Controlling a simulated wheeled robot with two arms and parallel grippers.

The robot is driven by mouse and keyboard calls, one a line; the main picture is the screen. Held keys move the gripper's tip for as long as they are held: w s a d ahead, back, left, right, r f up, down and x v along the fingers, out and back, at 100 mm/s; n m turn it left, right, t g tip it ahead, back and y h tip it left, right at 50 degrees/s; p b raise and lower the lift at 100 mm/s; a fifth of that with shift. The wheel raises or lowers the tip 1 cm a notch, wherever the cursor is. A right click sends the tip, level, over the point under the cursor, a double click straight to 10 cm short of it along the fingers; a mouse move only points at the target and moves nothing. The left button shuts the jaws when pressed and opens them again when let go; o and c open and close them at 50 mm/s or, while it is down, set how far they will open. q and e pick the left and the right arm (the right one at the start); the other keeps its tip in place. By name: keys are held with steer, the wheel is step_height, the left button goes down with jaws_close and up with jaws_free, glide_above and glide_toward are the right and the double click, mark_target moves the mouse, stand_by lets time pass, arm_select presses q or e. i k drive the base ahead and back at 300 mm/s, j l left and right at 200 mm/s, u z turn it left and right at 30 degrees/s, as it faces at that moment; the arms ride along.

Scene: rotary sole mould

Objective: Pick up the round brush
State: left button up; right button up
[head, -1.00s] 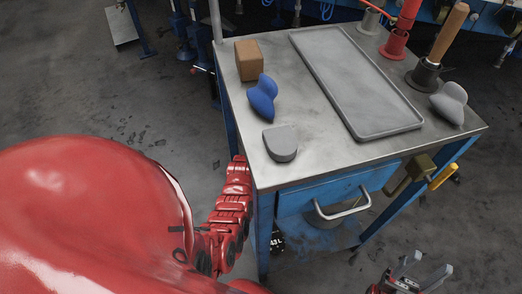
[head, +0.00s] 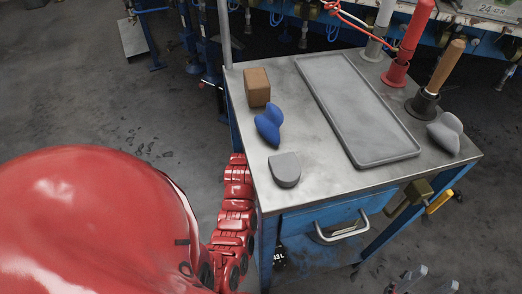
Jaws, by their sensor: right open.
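A tool with a wooden handle (head: 447,66), which looks like the round brush, stands slightly tilted in a dark round holder (head: 424,105) at the table's back right. Its lower end is hidden in the holder. My right gripper (head: 430,283) shows only its fingertips at the bottom right edge of the head view. It is open, with nothing seen between the fingers, and is low in front of the table, well apart from the tool. My left gripper is not in view.
The metal table (head: 320,183) bears a grey tray (head: 367,158), a brown block (head: 257,87), blue (head: 268,125) and grey (head: 445,132) two-lobed pieces, and a grey rounded block (head: 285,169). A red-handled tool (head: 412,38) stands behind the wooden-handled one. A drawer handle (head: 343,232) juts out in front.

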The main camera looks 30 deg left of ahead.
mark_target(456, 47)
steer(key=k, duration=1)
